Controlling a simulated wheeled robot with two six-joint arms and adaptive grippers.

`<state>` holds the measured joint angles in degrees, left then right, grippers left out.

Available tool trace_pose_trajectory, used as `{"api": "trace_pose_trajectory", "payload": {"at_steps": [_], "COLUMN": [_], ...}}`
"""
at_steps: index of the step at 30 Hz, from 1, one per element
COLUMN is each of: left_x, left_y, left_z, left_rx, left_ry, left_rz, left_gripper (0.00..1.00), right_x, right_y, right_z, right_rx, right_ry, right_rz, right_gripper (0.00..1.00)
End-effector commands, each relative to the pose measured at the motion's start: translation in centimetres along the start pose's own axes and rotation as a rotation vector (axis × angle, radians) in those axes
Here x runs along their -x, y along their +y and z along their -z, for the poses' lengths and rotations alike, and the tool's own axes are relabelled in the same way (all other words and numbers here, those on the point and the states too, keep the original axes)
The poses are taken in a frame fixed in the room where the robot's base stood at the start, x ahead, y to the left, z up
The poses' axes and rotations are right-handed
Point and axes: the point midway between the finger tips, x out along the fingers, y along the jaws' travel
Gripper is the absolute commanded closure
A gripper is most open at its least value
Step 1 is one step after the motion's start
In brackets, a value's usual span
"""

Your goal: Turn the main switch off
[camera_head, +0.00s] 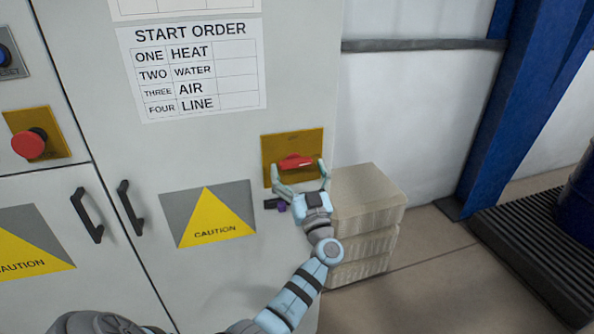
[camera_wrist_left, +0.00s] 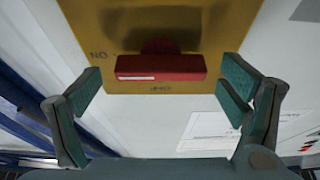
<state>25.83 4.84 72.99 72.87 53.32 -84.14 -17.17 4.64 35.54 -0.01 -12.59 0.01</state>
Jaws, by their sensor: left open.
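The main switch is a red handle (camera_head: 296,162) on a yellow plate (camera_head: 313,138) on the grey cabinet front. In the left wrist view the red handle (camera_wrist_left: 160,67) lies level across the yellow plate (camera_wrist_left: 100,20), with partly legible lettering to its left and below it. My left gripper (camera_head: 299,177) is open in front of the plate. In the wrist view its fingertips (camera_wrist_left: 165,85) stand to either side of the handle, apart from it. I cannot tell how deep the fingers reach. My right gripper is not in view.
A red push button (camera_head: 28,144) sits on the cabinet's left part. Black door handles (camera_head: 130,207) stick out beside a caution sign (camera_head: 207,216). A start order sheet (camera_head: 193,68) hangs above. Stacked pale blocks (camera_head: 368,198) stand right of the cabinet, close to my left arm.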

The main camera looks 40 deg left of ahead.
Motion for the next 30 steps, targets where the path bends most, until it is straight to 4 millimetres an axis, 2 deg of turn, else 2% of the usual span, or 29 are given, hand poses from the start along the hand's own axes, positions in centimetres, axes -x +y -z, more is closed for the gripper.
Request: {"api": "trace_pose_trajectory", "payload": {"at_steps": [3, 9, 11, 18, 19, 30], "left_x": [-0.77, -0.86, -0.85, -0.83, -0.82, -0.80], "left_y": [-0.04, -0.01, -0.01, 0.00, 0.00, 0.06], "left_z": [-0.11, -0.01, -0.01, -0.01, -0.02, -0.03], "left_rx": [-0.002, -0.002, -0.002, -0.001, -0.001, 0.051], "left_ry": [0.000, 0.000, 0.000, 0.000, 0.000, -0.001], "left_rz": [0.000, -0.001, -0.001, -0.001, -0.001, 0.019], "left_gripper": [0.10, 0.10, 0.18, 0.56, 0.58, 0.58], "right_x": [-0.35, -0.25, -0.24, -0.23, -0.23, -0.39], "right_y": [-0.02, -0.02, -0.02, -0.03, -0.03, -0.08], "right_z": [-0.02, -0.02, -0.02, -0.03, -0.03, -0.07], "right_rx": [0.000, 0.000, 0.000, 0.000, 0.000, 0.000], "right_ry": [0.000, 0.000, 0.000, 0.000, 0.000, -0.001], "right_rz": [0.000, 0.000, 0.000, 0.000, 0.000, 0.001], "right_gripper": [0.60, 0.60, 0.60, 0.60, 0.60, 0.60]}}
